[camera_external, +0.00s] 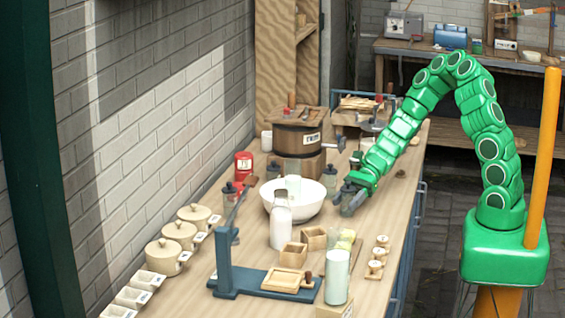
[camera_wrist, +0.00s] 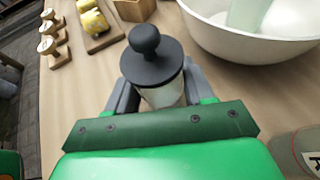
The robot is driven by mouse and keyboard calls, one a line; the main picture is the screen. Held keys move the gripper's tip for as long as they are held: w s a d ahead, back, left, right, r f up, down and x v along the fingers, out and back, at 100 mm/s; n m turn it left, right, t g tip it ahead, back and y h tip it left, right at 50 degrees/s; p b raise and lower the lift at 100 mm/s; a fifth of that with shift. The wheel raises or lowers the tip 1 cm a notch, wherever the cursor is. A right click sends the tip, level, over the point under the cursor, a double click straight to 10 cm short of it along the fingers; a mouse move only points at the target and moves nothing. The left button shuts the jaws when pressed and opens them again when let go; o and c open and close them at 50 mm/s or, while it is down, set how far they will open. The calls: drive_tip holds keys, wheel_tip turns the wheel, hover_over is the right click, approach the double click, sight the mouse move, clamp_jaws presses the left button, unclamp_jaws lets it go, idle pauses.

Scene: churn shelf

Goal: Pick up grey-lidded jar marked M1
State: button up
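A glass jar with a dark grey knobbed lid (camera_wrist: 152,62) stands between the fingers of my gripper (camera_wrist: 160,92) in the wrist view. One finger is on each side of it, and the lid hides where they meet the glass. I cannot tell whether they press on it. In the external view my gripper (camera_external: 352,200) reaches down at the worktop's right side, right of the white bowl, and largely covers this jar. No M1 mark is readable on it.
The white bowl (camera_external: 303,209) is close beside the gripper, with a white bottle (camera_external: 281,226) in front. Small wooden boxes (camera_external: 313,238), a pale green glass (camera_external: 337,277) and a blue press (camera_external: 229,272) stand nearer. The worktop's right edge is close.

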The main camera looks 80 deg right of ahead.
drive_tip(key=c, duration=0.7)
drive_tip(key=shift+o, duration=0.2)
drive_tip(key=shift+r, duration=5)
